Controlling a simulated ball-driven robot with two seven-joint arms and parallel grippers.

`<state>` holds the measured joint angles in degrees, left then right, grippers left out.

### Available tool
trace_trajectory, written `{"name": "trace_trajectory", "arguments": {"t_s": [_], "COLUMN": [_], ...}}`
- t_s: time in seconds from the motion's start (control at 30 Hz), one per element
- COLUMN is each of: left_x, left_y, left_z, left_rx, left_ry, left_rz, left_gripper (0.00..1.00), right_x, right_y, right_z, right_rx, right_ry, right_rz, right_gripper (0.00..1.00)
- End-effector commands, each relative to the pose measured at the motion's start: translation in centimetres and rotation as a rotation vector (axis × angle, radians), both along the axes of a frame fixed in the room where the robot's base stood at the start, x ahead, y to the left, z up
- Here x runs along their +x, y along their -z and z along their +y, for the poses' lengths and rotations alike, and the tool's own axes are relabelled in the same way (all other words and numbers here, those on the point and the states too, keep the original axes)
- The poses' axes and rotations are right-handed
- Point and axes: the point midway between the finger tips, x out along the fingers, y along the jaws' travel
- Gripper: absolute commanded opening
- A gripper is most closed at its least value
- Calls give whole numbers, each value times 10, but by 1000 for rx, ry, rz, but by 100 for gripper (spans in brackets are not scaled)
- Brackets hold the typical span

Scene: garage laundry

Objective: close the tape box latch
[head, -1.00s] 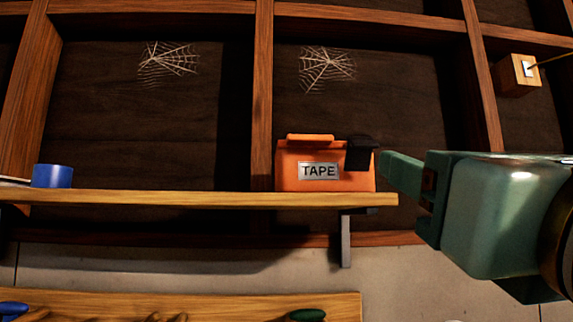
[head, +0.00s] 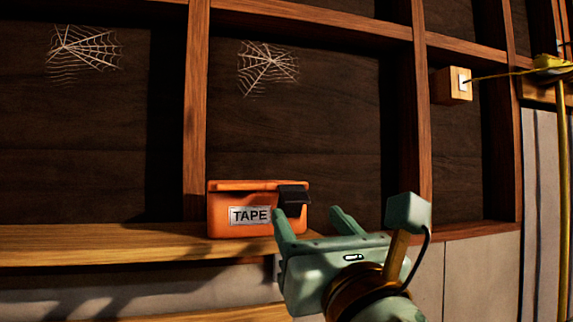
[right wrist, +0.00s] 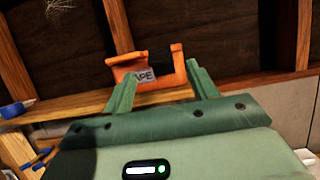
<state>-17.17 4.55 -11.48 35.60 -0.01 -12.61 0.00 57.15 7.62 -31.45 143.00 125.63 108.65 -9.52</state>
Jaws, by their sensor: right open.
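In the right wrist view, the box (right wrist: 125,70) and latch (right wrist: 160,62) show beyond and between the two fingers (right wrist: 161,76). I cannot tell whether a finger touches the box. My left gripper is out of view.
Wooden studs frame the dark wall behind the shelf. A small wooden switch box (head: 452,86) with a yellow cord is at the upper right. A blue thing (right wrist: 12,110) lies on the left in the right wrist view. The shelf left of the box looks clear in the head view.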

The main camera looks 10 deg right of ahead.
Motion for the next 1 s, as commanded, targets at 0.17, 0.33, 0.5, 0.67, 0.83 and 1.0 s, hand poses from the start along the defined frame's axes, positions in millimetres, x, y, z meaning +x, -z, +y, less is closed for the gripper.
{"name": "trace_trajectory", "arguments": {"t_s": [0.17, 0.33, 0.5, 0.67, 0.83, 1.0], "left_x": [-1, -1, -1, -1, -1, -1], "left_y": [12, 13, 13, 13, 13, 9], "left_z": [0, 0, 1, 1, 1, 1], "left_rx": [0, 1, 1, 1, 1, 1], "left_ry": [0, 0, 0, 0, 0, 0], "left_rz": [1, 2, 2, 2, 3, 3], "left_gripper": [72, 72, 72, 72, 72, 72], "right_x": [32, 44, 47, 46, 46, 46], "right_y": [-10, -17, -18, -18, -18, -20], "right_z": [0, 0, 0, 0, 0, 0], "right_rx": [2, 3, 4, 3, 3, 3], "right_ry": [6, 5, 4, 4, 5, 5], "right_rz": [-1, -3, -3, -3, -3, 5], "right_gripper": [58, 58, 58, 47, 13, 13]}}
